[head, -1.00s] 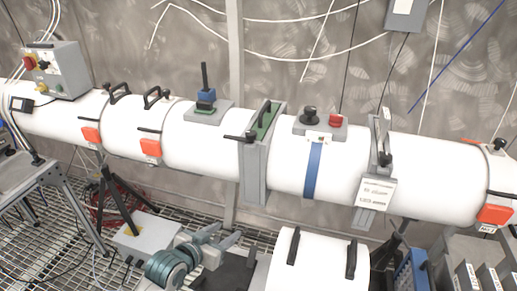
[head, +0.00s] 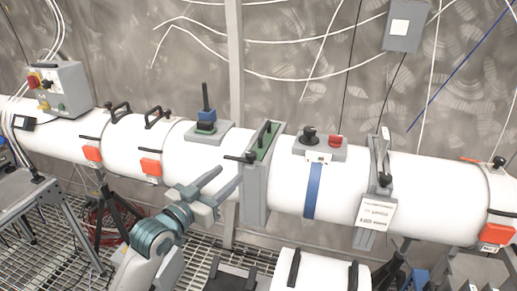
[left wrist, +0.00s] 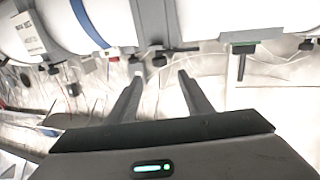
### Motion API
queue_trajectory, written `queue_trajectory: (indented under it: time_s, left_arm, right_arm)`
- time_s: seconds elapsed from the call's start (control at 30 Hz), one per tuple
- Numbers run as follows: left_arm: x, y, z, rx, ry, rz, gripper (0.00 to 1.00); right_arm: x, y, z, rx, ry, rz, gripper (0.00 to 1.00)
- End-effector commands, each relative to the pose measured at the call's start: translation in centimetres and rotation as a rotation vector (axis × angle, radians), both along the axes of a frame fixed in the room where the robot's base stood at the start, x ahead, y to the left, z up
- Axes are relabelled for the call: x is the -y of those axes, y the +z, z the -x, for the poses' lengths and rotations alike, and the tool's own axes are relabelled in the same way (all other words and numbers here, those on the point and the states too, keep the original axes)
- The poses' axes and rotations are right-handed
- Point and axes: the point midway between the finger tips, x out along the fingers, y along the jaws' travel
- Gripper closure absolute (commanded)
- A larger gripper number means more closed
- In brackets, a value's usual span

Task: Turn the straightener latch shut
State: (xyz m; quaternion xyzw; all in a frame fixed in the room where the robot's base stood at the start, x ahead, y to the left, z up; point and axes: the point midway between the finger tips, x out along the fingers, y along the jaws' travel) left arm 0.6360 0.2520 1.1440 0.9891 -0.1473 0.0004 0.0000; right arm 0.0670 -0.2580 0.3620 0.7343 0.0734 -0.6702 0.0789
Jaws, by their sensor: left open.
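A white horizontal tube runs across the head view. A grey upright flange (head: 256,195) clamps around its middle, with a green strip on top. A black latch handle (head: 238,158) sticks out to the left from this flange; I cannot tell for sure that it is the straightener latch. My left gripper (head: 229,179) is open and empty, in front of the tube and just below the handle. In the left wrist view the tube appears upside down. The open fingers (left wrist: 160,75) point toward the flange (left wrist: 153,20) and handle (left wrist: 176,49), apart from them.
A second grey flange (head: 379,175) with a white label stands to the right, beyond a blue band (head: 313,190). Orange latches (head: 151,167) sit on the tube at left. A control box (head: 62,87) is at far left. A white cylinder (head: 319,272) lies below.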

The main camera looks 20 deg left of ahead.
Motion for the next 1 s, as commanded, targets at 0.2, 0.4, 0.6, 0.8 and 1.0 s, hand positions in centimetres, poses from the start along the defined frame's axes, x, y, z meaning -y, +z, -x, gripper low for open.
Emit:
queue_trajectory:
  time_s: [0.2,0.4,0.6,0.8,1.0]
  left_arm:
    - [0.6,0.2,-1.9,-0.001,0.0,0.003,0.54]
    - [1.6,0.3,-5.0,-0.002,0.0,0.003,0.54]
    - [2.6,0.3,-8.4,-0.002,-0.001,0.003,0.54]
    - [3.6,0.3,-11.8,-0.002,-0.001,0.001,0.54]
    - [4.4,0.2,-14.5,-0.001,0.0,0.001,0.54]
  right_arm:
    - [-0.3,0.8,0.0,0.0,-0.001,-0.003,0.42]
    - [-0.4,1.9,0.0,0.0,-0.002,-0.004,0.42]
    - [-0.4,3.1,-0.1,0.001,-0.002,-0.004,0.42]
    - [-0.3,4.2,-0.1,0.0,-0.001,-0.003,0.42]
    - [-0.1,5.0,-0.1,0.001,-0.001,-0.001,0.42]
